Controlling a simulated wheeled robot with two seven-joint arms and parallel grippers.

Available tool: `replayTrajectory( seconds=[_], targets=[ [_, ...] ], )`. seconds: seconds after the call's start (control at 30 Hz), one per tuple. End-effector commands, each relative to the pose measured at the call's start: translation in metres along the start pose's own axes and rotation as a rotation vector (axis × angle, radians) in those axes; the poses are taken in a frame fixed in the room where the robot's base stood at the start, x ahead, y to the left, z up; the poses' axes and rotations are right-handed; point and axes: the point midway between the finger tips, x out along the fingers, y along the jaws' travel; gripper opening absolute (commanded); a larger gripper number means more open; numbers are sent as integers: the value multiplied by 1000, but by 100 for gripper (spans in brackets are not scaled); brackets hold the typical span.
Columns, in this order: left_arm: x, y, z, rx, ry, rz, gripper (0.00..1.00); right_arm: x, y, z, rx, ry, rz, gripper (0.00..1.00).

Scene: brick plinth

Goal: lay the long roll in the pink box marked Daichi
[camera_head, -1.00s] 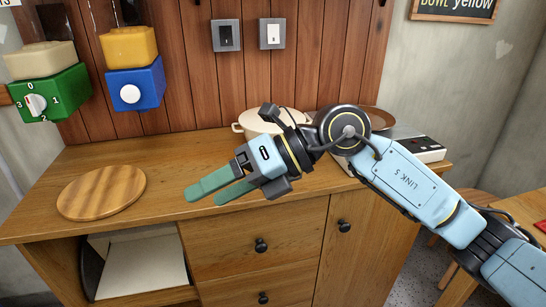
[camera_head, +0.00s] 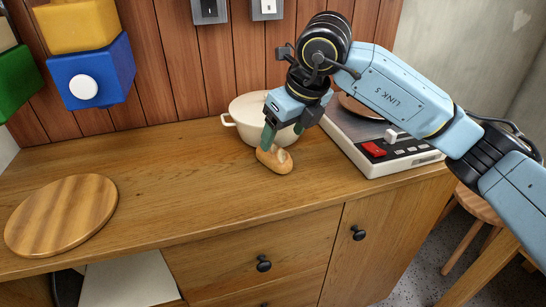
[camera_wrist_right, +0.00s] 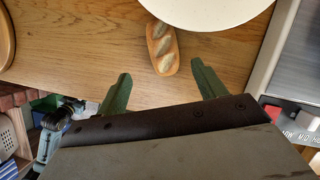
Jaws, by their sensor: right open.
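The long roll (camera_head: 275,160), a golden-brown scored loaf, lies on the wooden counter in front of the cream pot. My right gripper (camera_head: 283,138) points down at it from above, its green fingers apart. One finger hides part of the roll's far end in the head view. In the right wrist view the roll (camera_wrist_right: 162,50) lies ahead of and between the open fingertips (camera_wrist_right: 160,70), with space on both sides. I cannot tell whether a finger touches it. The pink box marked Daichi is in neither view. My left gripper is not seen.
The cream pot (camera_head: 244,134) stands just behind the roll. A scale-like appliance with a red switch (camera_head: 374,149) is close on the right. A round wooden board (camera_head: 60,215) lies on the left. The counter between board and roll is clear.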

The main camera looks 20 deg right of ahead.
Motion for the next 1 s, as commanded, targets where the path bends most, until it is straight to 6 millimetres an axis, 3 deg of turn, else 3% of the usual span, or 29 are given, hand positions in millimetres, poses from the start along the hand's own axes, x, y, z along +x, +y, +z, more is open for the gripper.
replayTrajectory(
  seconds=[0.1, 0.37, 0.63, 1.0],
  targets=[
    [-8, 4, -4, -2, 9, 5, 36, 19, 1, 0, 0, 1, 2, 70],
    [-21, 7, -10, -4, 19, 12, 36, 36, -1, 0, -1, -1, 2, 70],
    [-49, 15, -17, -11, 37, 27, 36, 70, -6, 0, 0, 0, 3, 70],
    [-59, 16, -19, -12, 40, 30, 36, 78, -6, 1, 0, -3, 2, 70]
  ],
)
